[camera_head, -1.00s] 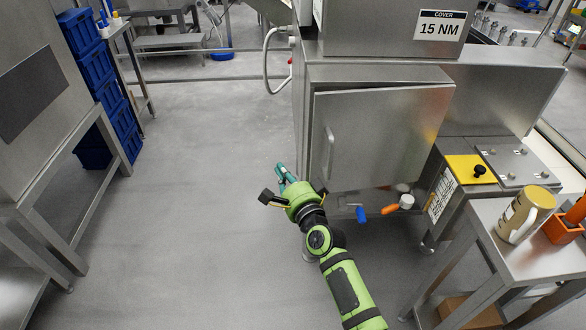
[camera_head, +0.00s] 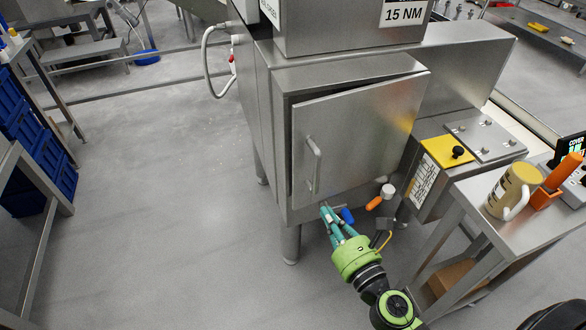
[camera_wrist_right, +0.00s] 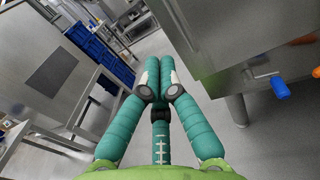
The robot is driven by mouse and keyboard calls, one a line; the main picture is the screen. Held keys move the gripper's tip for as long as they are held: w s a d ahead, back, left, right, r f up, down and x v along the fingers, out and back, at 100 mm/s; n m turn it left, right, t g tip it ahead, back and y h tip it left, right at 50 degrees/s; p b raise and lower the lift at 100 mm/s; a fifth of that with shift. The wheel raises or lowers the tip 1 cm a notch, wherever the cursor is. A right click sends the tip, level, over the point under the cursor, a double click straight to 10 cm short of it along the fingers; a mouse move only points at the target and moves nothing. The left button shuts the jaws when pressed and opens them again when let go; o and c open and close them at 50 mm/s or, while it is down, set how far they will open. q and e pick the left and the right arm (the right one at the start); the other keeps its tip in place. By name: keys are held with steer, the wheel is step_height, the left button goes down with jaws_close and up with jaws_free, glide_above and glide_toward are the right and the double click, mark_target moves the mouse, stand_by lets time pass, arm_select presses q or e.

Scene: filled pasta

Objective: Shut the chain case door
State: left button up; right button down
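The chain case door (camera_head: 355,140) is a grey steel panel on the front of the steel case (camera_head: 350,70). It stands slightly ajar, with a dark gap along its top and left edges. Its bar handle (camera_head: 313,165) is upright near the left edge. My right gripper (camera_head: 328,212) is by the door's lower edge, below the handle; contact cannot be told. In the right wrist view, its teal fingers (camera_wrist_right: 159,75) are drawn together with nothing between them. The case's steel side shows to their right. My left gripper is not in view.
A blue handle (camera_head: 347,216) and an orange handle (camera_head: 374,203) stick out below the door. A side table (camera_head: 470,220) at the right bears a tan mug (camera_head: 510,190) and an orange holder (camera_head: 545,197). Blue crates (camera_head: 45,155) stand at the left. Floor left of the case is clear.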

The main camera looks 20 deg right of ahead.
steer(key=p, duration=0.2)
glide_toward(295, 166)
steer(key=w, duration=0.6)
steer(key=shift+a+f+p, duration=0.2)
steer(key=shift+f+p, duration=0.1)
steer(key=shift+f, duration=0.05)
steer(key=shift+w, duration=0.55)
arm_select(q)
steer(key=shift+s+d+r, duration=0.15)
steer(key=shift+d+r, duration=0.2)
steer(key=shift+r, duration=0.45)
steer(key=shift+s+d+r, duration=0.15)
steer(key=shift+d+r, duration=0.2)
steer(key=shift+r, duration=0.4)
arm_select(e)
steer(key=shift+a, duration=0.1)
steer(key=w, duration=0.1)
steer(key=w+m+h, duration=0.1)
steer(key=w, duration=0.1)
steer(key=w+a+h, duration=0.1)
steer(key=w, duration=0.1)
steer(key=shift+m+b, duration=0.3)
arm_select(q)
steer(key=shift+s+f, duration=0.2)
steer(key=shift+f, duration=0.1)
arm_select(e)
steer(key=shift+d+r+h, duration=0.1)
steer(key=shift+r+h, duration=0.2)
steer(key=shift+h, duration=0.1)
